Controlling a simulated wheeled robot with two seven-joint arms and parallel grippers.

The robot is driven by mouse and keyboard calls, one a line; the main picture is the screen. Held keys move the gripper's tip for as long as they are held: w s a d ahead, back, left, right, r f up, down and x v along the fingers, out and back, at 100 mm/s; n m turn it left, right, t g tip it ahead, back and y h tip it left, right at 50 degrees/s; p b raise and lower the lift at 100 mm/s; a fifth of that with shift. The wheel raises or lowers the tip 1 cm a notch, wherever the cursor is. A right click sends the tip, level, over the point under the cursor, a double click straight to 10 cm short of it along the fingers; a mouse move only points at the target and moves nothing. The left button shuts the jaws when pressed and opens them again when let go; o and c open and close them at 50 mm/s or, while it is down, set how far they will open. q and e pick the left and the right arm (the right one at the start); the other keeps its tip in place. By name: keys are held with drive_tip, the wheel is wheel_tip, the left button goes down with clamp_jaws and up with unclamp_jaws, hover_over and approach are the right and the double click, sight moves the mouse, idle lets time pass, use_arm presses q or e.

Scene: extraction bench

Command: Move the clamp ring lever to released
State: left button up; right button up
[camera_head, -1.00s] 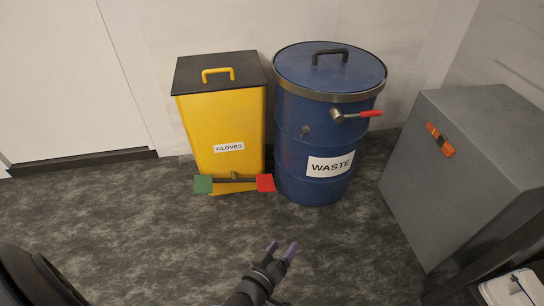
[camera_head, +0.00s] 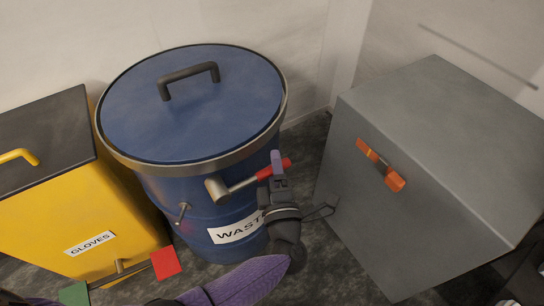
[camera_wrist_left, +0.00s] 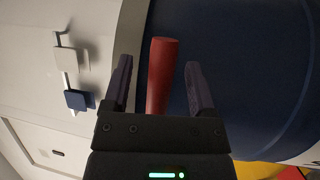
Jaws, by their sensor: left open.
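The clamp ring lever (camera_head: 239,185) is on the front of the blue waste drum (camera_head: 195,110), below its metal clamp ring (camera_head: 185,169). It has a grey pivot and a red handle (camera_head: 265,174) that points right and slightly up. My left gripper (camera_head: 277,165) is at the red handle's outer end, with its fingers open. In the left wrist view the red handle (camera_wrist_left: 162,78) lies between the two open fingers, with gaps at both sides. Part of the handle is hidden behind the gripper in the head view. My right gripper is not in view.
A yellow gloves bin (camera_head: 75,215) with a dark lid stands close on the drum's left. Its pedal bar has a red pad (camera_head: 165,263) and a green pad (camera_head: 74,294). A grey cabinet (camera_head: 420,190) with an orange handle (camera_head: 381,165) stands on the right, beyond a narrow gap.

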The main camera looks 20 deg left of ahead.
use_arm(q)
clamp_jaws()
idle(1.4)
